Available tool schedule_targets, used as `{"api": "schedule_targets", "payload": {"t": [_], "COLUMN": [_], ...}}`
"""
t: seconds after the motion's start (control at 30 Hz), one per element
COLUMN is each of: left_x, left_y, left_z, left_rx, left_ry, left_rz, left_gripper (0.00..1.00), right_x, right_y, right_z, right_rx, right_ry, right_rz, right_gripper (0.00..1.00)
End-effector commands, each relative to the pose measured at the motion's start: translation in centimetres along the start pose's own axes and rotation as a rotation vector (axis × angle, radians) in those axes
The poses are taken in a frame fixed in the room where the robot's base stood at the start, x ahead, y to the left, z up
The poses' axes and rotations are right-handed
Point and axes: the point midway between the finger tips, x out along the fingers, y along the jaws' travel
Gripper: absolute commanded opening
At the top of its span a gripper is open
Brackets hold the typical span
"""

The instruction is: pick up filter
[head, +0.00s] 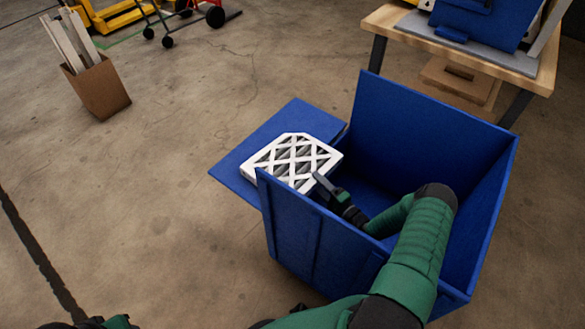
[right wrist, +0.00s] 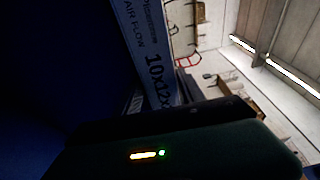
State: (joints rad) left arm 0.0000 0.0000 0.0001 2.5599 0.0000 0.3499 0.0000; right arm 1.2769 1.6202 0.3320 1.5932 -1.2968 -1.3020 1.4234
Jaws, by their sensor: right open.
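The filter (head: 291,156) is a flat white frame with a lattice over grey pleats. In the head view it lies at the near left corner of the blue box, over the folded-out blue flap. My right gripper (head: 320,182) is open at the filter's near right edge, inside the box opening. I cannot tell whether a finger touches it or whether the filter is between the jaws. The right wrist view shows the filter's printed side (right wrist: 146,50), reading "AIR FLOW" and "10x12x", close beyond a dark gripper part.
The blue box (head: 425,118) stands open on the floor, with tall walls around my right arm. Its blue flap (head: 236,168) sticks out left. A wooden table (head: 398,22) stands behind right. A cardboard box (head: 98,88) with white pieces is far left.

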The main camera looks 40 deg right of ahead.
Motion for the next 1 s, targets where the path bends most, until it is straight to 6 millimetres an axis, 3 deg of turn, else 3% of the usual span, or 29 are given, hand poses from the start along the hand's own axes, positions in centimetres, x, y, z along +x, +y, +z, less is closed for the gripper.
{"api": "schedule_targets", "payload": {"t": [0.1, 0.23, 0.5, 0.83, 1.0], "left_x": [1.7, 2.3, 2.2, 2.2, 2.2], "left_y": [0.0, 0.0, 0.0, 0.0, 0.0], "left_z": [0.4, 0.6, 0.5, 0.5, 0.5], "left_rx": [0.0, 0.0, 0.0, 0.0, 0.0], "left_ry": [0.0, 0.0, 0.0, 0.0, 0.0], "left_rz": [0.0, 0.0, 0.0, 0.0, 0.0], "left_gripper": [0.36, 0.36, 0.36, 0.36, 0.36], "right_x": [2.2, 4.2, 4.7, 4.7, 4.6], "right_y": [0.6, 0.4, 0.1, 0.2, 0.2], "right_z": [0.1, 0.1, 0.1, 0.1, 0.1], "right_rx": [-0.001, -0.003, -0.002, -0.002, -0.002], "right_ry": [-0.001, 0.0, 0.001, 0.001, 0.001], "right_rz": [-0.004, -0.002, 0.0, 0.002, 0.002], "right_gripper": [0.46, 0.46, 0.45, 0.02, 0.0]}}
